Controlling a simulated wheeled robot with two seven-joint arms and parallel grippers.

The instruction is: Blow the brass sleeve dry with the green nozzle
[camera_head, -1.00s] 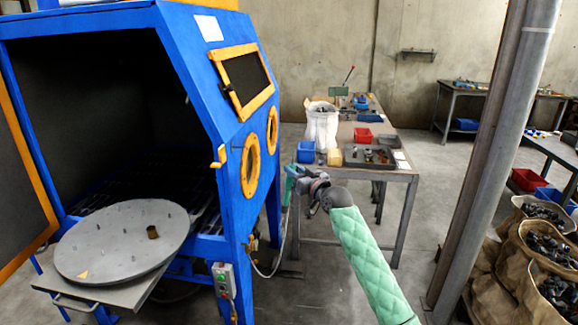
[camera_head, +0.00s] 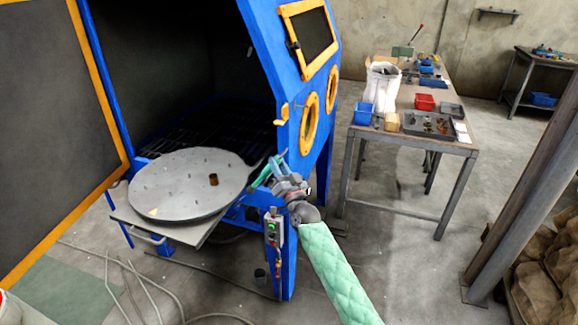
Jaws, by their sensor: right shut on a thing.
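The brass sleeve (camera_head: 213,180) stands on the round grey turntable (camera_head: 170,197), right of its middle. The turntable sits out in front of the blue blasting cabinet's open doorway. My right gripper (camera_head: 272,170) is shut on the green nozzle (camera_head: 260,178), just right of the turntable's right edge. The nozzle points left and down towards the turntable, apart from the sleeve. The gripper fingers partly hide the nozzle. My left gripper is not in view.
The cabinet's blue front post (camera_head: 291,260) with a switch box (camera_head: 272,228) stands close to my right arm. The open door (camera_head: 50,110) is at the left. Hoses (camera_head: 150,290) lie on the floor. A workbench (camera_head: 430,145) with bins stands at the right.

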